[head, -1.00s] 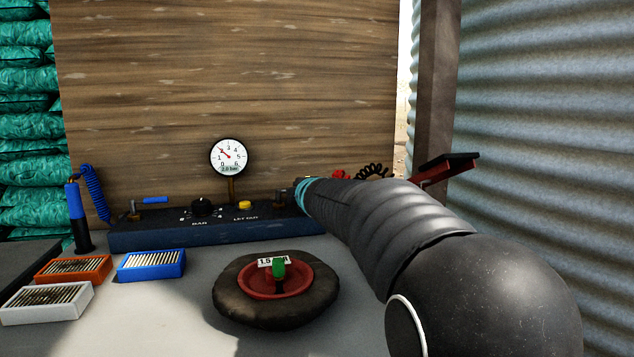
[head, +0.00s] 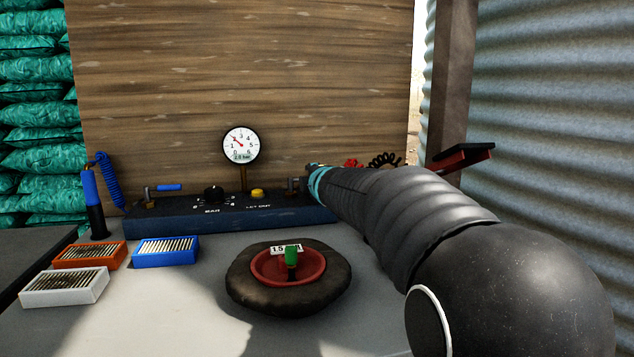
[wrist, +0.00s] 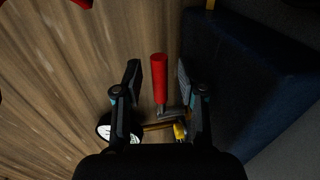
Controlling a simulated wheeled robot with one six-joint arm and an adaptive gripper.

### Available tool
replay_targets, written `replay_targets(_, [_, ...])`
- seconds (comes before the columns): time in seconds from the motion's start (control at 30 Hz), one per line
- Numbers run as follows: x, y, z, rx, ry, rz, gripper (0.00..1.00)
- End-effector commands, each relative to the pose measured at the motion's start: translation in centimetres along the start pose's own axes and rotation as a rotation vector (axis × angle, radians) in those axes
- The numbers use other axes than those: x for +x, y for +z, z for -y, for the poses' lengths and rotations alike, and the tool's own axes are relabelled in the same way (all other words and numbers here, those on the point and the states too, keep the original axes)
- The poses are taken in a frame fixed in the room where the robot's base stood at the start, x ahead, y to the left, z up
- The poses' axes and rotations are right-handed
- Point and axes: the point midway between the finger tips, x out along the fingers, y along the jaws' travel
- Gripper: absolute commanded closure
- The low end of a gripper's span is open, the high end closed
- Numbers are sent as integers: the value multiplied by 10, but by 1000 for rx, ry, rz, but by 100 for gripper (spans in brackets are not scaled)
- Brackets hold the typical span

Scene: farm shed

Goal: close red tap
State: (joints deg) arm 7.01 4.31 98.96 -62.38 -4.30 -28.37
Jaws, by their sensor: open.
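The red tap's handle (wrist: 159,78) shows in the wrist view as a red bar on a grey metal stem (wrist: 172,111). My gripper (wrist: 158,75) is open, with one finger on each side of the red handle. A gap shows on both sides, and I cannot tell how deep the handle sits between the fingers. In the head view my own arm hides the gripper and the red handle. The dark blue panel (head: 240,219) that carries the taps stands against the wooden wall. A tap with a blue handle (head: 169,187) sits at its left end.
A round gauge (head: 241,145) rises above the panel, with a black knob (head: 213,193) and yellow button (head: 257,193) below. A tyre-like ring with a red hub (head: 262,268) lies in front. Orange (head: 120,254), blue (head: 191,248) and white (head: 64,287) boxes stand left. Corrugated metal (head: 560,130) is at right.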

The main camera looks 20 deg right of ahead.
Motion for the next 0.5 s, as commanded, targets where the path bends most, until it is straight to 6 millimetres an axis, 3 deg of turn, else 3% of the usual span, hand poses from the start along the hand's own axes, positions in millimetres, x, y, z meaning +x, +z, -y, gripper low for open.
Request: replay_targets(0.5, [-80,0,0,-4,2,0,60])
